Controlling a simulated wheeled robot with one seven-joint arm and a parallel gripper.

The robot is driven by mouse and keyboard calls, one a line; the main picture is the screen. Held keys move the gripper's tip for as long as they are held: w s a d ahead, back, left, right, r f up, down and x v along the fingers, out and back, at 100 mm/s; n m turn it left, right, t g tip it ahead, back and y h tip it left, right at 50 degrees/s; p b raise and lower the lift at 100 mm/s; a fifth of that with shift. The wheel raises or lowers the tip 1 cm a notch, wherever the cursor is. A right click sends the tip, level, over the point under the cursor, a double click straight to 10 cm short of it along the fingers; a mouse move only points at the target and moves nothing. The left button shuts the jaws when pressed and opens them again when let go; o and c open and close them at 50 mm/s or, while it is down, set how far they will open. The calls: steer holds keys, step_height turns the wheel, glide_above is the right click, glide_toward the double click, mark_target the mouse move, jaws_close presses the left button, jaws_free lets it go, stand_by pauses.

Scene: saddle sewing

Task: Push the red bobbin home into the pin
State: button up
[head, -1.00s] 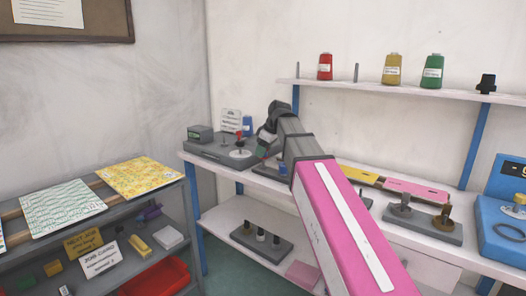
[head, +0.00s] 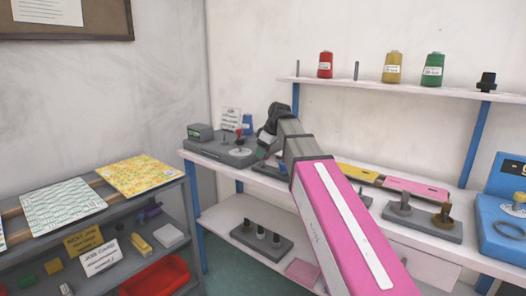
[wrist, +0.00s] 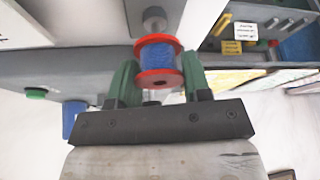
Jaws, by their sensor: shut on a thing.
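The red bobbin (wrist: 158,62), with red flanges and blue thread around its middle, sits between the green fingers of my gripper (wrist: 156,82) in the wrist view. My gripper is shut on it. A grey pin with a rounded end (wrist: 154,20) shows just beyond the bobbin, in line with it. I cannot tell whether the bobbin touches the pin or is partly on it. In the head view my gripper (head: 263,151) is at the left end of the workbench, beside the grey winder base.
A green button (wrist: 36,93) shows in the wrist view. Thread cones stand on the upper shelf (head: 420,93).

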steer(key=shift+f, duration=1.35)
steer(key=o, duration=1.1)
steer(key=shift+r, duration=0.15)
steer(key=v, duration=1)
steer(key=shift+r, duration=0.3)
steer(key=shift+d, duration=0.1)
